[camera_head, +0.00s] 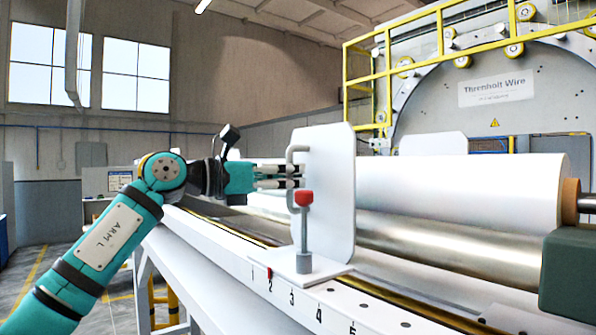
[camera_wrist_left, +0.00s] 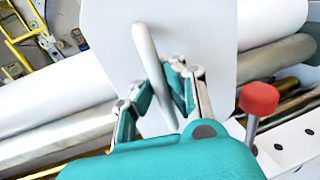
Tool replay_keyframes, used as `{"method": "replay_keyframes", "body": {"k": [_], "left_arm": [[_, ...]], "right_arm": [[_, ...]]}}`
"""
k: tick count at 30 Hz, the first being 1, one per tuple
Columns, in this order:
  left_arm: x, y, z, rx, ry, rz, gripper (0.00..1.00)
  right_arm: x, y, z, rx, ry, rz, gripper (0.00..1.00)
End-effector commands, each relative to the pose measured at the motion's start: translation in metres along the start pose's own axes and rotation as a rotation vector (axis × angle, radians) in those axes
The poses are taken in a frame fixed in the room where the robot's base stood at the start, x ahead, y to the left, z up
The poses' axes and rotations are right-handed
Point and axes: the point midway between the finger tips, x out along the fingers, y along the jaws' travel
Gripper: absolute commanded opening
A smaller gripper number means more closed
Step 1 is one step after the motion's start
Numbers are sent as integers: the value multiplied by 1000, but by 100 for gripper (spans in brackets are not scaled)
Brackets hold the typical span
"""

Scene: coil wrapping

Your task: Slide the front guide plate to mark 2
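The front guide plate (camera_head: 329,190) is a white upright panel on a flat white foot, standing on the front rail (camera_head: 375,312) with numbered marks. Its foot lies behind the marks from about 2 to 4, and a small red marker (camera_head: 269,272) shows at mark 2. The plate has a grey bar handle (camera_wrist_left: 150,62) and a red-knobbed post (camera_head: 304,198), which also shows in the left wrist view (camera_wrist_left: 259,98). My left gripper (camera_head: 298,176) is at the handle, its fingers (camera_wrist_left: 166,88) apart on either side of the bar. Firm contact is not visible. My right gripper is out of view.
A large white roll (camera_head: 470,185) and a metal roller (camera_head: 430,240) lie behind the plate. A dark green block (camera_head: 570,275) stands at the right end. A yellow railing (camera_head: 415,62) surrounds the machine behind. The rail left of the foot looks clear.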

Motion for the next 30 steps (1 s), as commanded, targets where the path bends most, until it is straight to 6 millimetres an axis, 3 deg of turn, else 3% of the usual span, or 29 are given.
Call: {"method": "replay_keyframes", "body": {"k": [5, 13, 23, 30], "left_arm": [[-1, 1, -2, -1, 4, 1, 1], [0, 0, -1, 0, 3, 1, 36], [-4, 0, 0, 1, 1, 1, 36], [-46, 1, 0, 1, 0, 5, 36]], "right_arm": [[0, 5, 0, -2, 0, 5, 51], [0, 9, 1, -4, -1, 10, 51], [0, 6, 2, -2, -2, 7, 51], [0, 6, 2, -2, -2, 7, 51]]}}
